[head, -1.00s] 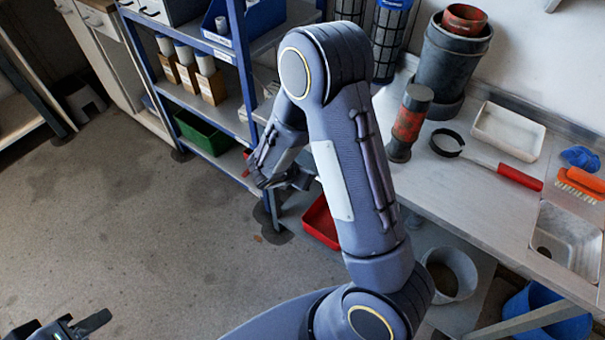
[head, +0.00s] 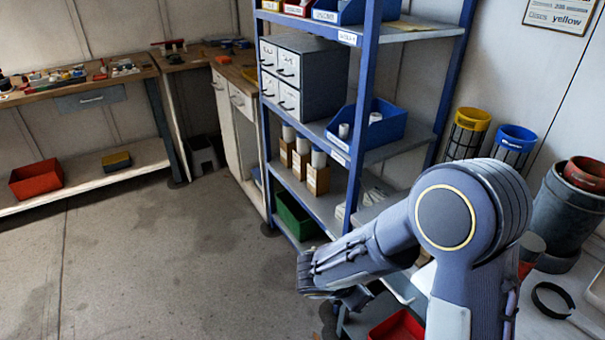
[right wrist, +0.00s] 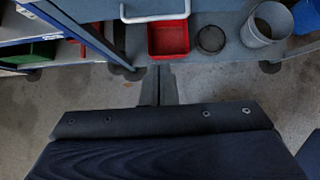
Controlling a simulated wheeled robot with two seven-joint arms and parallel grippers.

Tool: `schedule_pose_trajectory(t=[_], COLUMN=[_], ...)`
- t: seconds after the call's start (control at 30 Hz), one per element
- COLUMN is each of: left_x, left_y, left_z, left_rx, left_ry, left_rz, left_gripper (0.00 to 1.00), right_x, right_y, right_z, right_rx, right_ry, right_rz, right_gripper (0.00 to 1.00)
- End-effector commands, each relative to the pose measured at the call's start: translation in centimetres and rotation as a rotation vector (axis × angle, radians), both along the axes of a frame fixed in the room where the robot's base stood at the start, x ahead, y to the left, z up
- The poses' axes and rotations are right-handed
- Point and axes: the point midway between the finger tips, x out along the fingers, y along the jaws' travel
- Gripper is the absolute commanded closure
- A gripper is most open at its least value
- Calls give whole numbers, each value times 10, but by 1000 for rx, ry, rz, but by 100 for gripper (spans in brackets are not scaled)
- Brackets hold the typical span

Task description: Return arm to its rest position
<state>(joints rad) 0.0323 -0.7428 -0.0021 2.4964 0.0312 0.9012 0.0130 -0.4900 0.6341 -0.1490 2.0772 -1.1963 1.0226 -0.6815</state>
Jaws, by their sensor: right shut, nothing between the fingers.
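My right arm (head: 465,235) rises from the bottom right of the head view, bent at the elbow. Its forearm points left and down, over the floor in front of the shelf rack. My right gripper (right wrist: 158,78) shows its fingers shut together with nothing between them in the right wrist view. In the head view the hand (head: 350,297) is small and partly hidden behind the forearm. My left gripper is in neither current view.
A blue-framed shelf rack (head: 366,120) stands behind the forearm. A red bin (head: 398,326) lies low beside the arm and also shows ahead of the fingers (right wrist: 168,38). A grey bucket (head: 570,205) stands at the right. The floor (head: 170,260) at left is clear.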

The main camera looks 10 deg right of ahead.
Motion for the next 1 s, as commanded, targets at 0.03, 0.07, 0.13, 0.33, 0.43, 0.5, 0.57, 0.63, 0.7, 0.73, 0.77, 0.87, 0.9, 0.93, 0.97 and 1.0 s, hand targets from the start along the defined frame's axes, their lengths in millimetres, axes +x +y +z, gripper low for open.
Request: schedule_pose_trajectory(t=[0.03, 0.07, 0.13, 0.33, 0.43, 0.5, 0.57, 0.63, 0.7, 0.73, 0.77, 0.87, 0.9, 0.93, 0.97, 1.0], left_x=[0, 0, 0, 0, 0, 0, 0, 0, 0, 0, 0, 0, 0, 0, 0, 0], left_y=[0, 0, 0, 0, 0, 0, 0, 0, 0, 0, 0, 0, 0, 0, 0, 0], left_z=[0, 1, 3, 14, 20, 24, 27, 31, 35, 37, 38, 42, 43, 43, 44, 44], left_rx=[0, 0, 0, 0, 0, 0, 0, 0, 0, 0, 0, 0, 0, 0, 0, 0], left_ry=[0, 0, 0, 0, 0, 0, 0, 0, 0, 0, 0, 0, 0, 0, 0, 0], left_rz=[0, 0, 0, 0, 0, 0, 0, 0, 0, 0, 0, 0, 0, 0, 0, 0], left_gripper=[64, 64, 64, 64, 64, 64, 64, 64, 64, 64, 64, 64, 64, 64, 64, 64], right_x=[-1, -2, -7, -55, -86, -106, -122, -139, -153, -158, -163, -175, -178, -180, -181, -183], right_y=[-1, -2, -7, -33, -39, -39, -37, -33, -27, -24, -21, -12, -9, -7, -6, -4], right_z=[1, 2, 10, 54, 78, 94, 107, 123, 138, 144, 149, 165, 170, 173, 176, 178], right_rx=[4, 11, 48, 319, 494, 617, 722, 846, 968, 1018, 1066, 1205, 1251, 1280, 1304, 1332], right_ry=[-2, -5, -21, -134, -205, -254, -293, -337, -375, -389, -403, -432, -440, -444, -448, -450], right_rz=[-6, -17, -75, -505, -783, -971, -1130, -1309, -1477, -1542, -1605, -1774, -1825, -1857, -1885, -1914], right_gripper=[100, 100, 100, 100, 100, 100, 100, 100, 100, 100, 100, 100, 100, 100, 100, 100])
